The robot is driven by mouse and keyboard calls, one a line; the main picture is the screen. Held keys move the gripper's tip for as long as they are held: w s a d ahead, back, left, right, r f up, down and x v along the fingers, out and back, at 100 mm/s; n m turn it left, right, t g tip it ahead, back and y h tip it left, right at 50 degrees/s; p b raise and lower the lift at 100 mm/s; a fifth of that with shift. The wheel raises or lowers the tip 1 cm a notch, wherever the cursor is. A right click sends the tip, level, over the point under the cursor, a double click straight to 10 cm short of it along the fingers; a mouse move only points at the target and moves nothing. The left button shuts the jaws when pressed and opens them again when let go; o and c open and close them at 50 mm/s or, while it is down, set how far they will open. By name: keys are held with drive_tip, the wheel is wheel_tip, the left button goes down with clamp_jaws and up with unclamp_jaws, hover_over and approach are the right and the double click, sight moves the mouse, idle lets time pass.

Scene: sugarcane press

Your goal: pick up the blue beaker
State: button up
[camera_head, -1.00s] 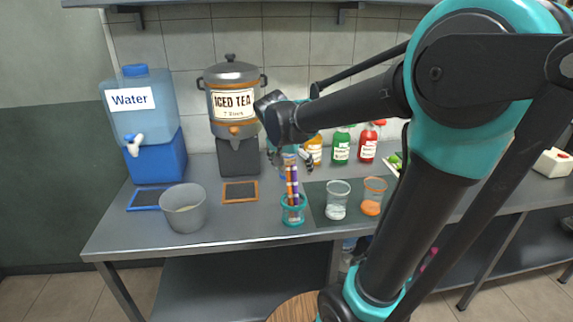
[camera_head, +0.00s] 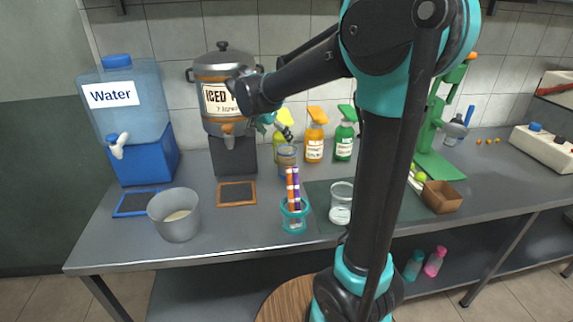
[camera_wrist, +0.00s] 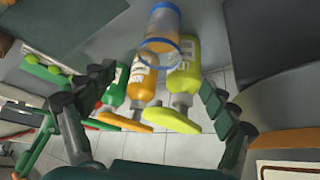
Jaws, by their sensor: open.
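The blue beaker (camera_head: 287,158) stands on the counter behind the teal holder, in front of the sauce bottles. The beaker is beyond the fingertips.
Yellow (camera_head: 283,127), orange (camera_head: 314,142) and green (camera_head: 344,140) bottles stand close behind the beaker. A teal holder with straws (camera_head: 294,216) and a clear beaker (camera_head: 341,204) stand in front. The iced tea dispenser (camera_head: 222,95) is left. A green press (camera_head: 436,130) is right.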

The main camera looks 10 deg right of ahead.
approach(287, 150)
drive_tip(key=shift+s+d+f, duration=0.25)
drive_tip(key=shift+s+f, duration=0.2)
drive_tip(key=shift+f, duration=0.15)
drive_tip(key=shift+s+d+f, duration=0.2)
drive_tip(key=shift+s+f, duration=0.25)
drive_tip(key=shift+f, duration=0.15)
drive_tip(key=shift+x, duration=2.65)
drive_tip(key=shift+w+d+r, duration=0.1)
drive_tip(key=shift+w, duration=0.05)
drive_tip(key=c, duration=2)
